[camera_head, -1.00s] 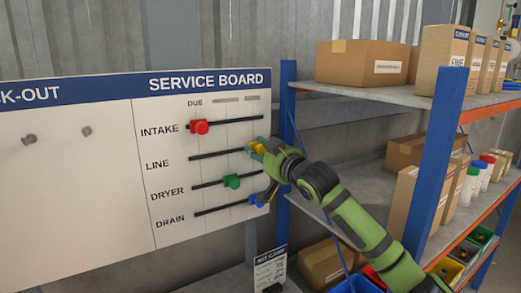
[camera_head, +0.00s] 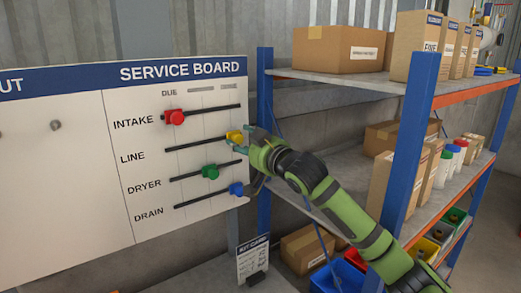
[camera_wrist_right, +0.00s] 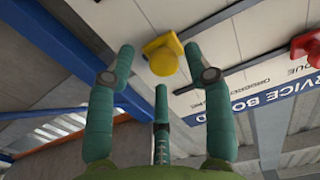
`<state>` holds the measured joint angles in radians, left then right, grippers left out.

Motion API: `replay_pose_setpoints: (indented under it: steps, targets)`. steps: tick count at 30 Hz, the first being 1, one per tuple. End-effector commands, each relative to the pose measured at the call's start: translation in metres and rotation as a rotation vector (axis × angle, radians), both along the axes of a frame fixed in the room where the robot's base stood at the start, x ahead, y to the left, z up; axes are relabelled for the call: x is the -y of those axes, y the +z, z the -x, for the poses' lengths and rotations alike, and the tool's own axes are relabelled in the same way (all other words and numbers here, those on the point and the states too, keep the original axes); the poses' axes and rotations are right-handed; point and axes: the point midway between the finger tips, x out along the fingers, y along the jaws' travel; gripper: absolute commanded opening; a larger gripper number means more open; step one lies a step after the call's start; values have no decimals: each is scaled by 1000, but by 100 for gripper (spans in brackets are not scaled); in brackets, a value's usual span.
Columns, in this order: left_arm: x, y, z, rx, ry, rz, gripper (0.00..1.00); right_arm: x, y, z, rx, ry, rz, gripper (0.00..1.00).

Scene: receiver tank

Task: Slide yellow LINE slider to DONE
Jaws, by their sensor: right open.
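The yellow LINE slider (camera_head: 235,137) sits at the right end of its dark track (camera_head: 195,145) on the service board, in the right-hand column; that column's heading is too small to read. In the right wrist view the yellow slider (camera_wrist_right: 163,55) shows just beyond and between the fingertips, clear of them. My right gripper (camera_head: 243,146) is at the board's right edge, just right of the yellow slider. In the right wrist view its fingers (camera_wrist_right: 166,65) are spread and empty. My left gripper is in no view.
The red slider (camera_head: 174,117) is at the left under DUE, the green slider (camera_head: 210,171) is mid-track, and the blue slider (camera_head: 236,189) is at the right end. A shelf post (camera_head: 265,150) stands close right of the board.

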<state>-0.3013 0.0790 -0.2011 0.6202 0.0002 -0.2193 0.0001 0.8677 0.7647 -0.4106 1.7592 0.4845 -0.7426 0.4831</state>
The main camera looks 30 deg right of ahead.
Motion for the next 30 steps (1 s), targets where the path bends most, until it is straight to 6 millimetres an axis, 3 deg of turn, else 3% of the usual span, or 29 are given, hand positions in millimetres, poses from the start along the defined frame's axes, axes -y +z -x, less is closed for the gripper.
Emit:
replay_pose_setpoints:
  steps: [6,13,18,30]
  targets:
    - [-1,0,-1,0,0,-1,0,7,-1,46,0,-1,5,52]
    - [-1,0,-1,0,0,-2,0,12,-1,82,-2,-3,3,52]
    - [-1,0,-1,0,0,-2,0,13,0,93,-1,-3,2,52]
    - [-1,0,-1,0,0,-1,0,13,1,94,0,-2,1,52]
